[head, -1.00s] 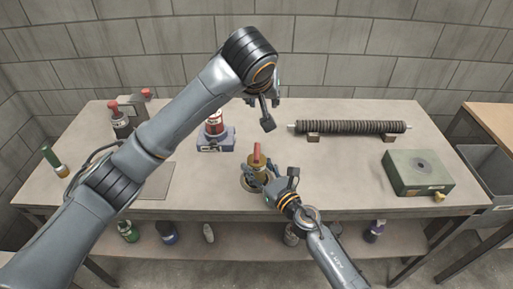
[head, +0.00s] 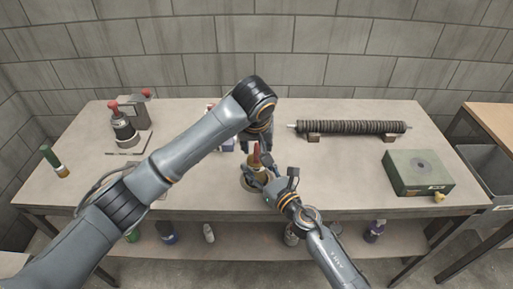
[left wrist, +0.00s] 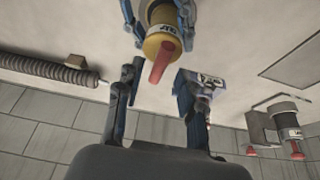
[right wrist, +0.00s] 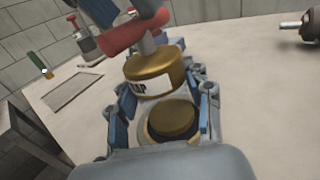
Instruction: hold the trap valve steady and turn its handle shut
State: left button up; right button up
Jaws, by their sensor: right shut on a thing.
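The trap valve shows in the right wrist view as a brass body (right wrist: 157,77) with a white label and a red handle (right wrist: 135,32) on top. It stands upright near the front of the bench. My right gripper (head: 262,181) is shut around the valve's body, low down. My left gripper (left wrist: 160,95) is open and empty, beside the valve. In the left wrist view the red handle (left wrist: 162,62) points toward the gap between its fingers, short of lying between the pads. In the head view my left arm hides part of the bench, and the handle is small beside the left gripper.
A ribbed tube (head: 350,127) lies on two brackets at the back right. A green box (head: 416,172) sits at the right. A blue labelled block (left wrist: 207,80) stands near my left gripper. The bench's middle right is clear.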

pick_arm(q)
jog(key=shift+w+f, duration=0.3)
jog(key=shift+f, duration=0.35)
grip_shut()
